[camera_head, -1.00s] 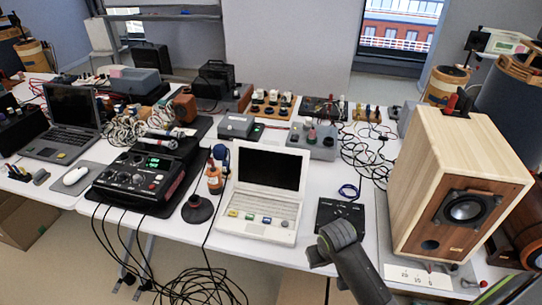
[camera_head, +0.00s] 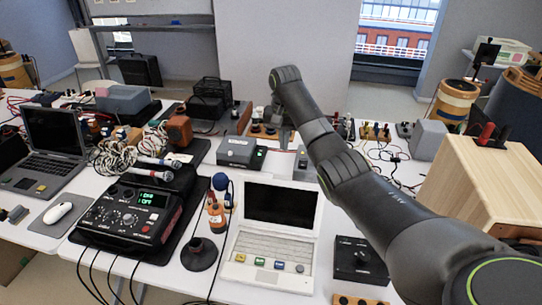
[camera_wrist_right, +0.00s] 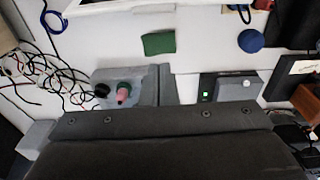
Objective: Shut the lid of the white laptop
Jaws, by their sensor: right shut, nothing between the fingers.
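The white laptop (camera_head: 268,249) stands open on the white table in the head view, its dark screen (camera_head: 281,205) raised and facing me. Its keyboard has coloured labels along the front. A pale edge, probably the laptop's (camera_wrist_right: 105,5), shows at the top of the right wrist view. My right arm reaches past the laptop's right side. The right gripper (camera_head: 284,126) is beyond the screen, above the grey boxes behind it, apart from the lid and partly hidden by my arm. It is shut and empty. My left gripper is not in view.
A black mixer (camera_head: 131,213) and orange bottle (camera_head: 216,215) stand left of the laptop. A black box (camera_head: 360,262) and wooden speaker (camera_head: 490,180) stand right. Behind it are a grey box with a green light (camera_head: 238,152) and one with a pink knob (camera_wrist_right: 124,92).

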